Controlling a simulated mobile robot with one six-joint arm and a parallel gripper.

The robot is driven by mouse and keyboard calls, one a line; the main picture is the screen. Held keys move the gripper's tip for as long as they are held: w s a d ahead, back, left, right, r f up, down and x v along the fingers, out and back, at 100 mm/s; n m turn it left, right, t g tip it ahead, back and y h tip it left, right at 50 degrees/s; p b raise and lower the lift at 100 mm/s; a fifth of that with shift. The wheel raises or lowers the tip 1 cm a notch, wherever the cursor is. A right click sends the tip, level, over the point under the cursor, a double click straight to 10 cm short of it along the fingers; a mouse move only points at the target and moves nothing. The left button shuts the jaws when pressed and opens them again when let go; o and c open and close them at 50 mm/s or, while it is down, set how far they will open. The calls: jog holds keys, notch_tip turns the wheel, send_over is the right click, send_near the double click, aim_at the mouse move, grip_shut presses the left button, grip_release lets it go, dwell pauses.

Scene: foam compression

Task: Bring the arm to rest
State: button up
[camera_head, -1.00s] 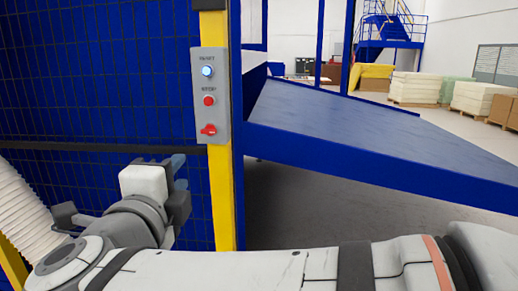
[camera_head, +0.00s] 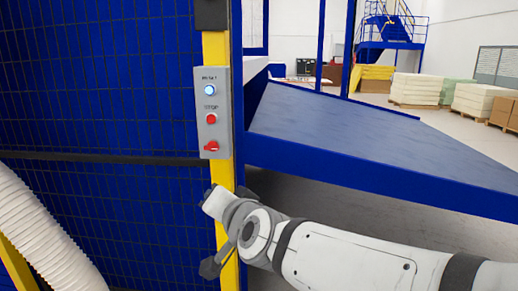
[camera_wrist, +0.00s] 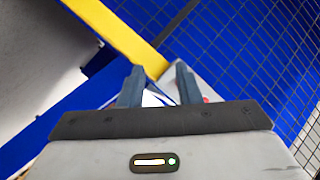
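My arm reaches in from the lower right of the head view, and its wrist end is in front of the yellow post (camera_head: 228,268), below the control box. My gripper shows in the wrist view (camera_wrist: 157,72) with its two dark fingers apart and nothing seen held between them. In the head view the fingers are hard to make out. The grey control box (camera_head: 207,130) is on the post above the wrist, with a lit button and two red controls. In the wrist view part of a grey box with red shows behind the fingers.
Blue mesh fencing (camera_head: 100,80) fills the left. A white ribbed hose (camera_head: 50,235) hangs at the lower left. A sloping blue conveyor table (camera_head: 350,130) stands to the right of the post. Stacked foam blocks (camera_head: 415,88) stand farther back on open floor.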

jog(key=s+d+f+n+g+h+p, duration=0.1)
jog(key=s+d+f+g+h, duration=0.1)
jog(key=d, duration=0.5)
jog(key=s+d+f+n+g+h+p, duration=0.1)
jog(key=s+d+f+g+h, duration=0.1)
jog(key=s+d+f+g, duration=0.3)
jog(key=s+d+f+n+g+h+p, duration=0.1)
jog(key=s+d+f+g+h, duration=0.2)
jog(key=s+d+f, duration=0.4)
jog(key=d, duration=0.3)
jog(key=shift+d+f+n, duration=0.3)
jog(key=shift+c, duration=0.4)
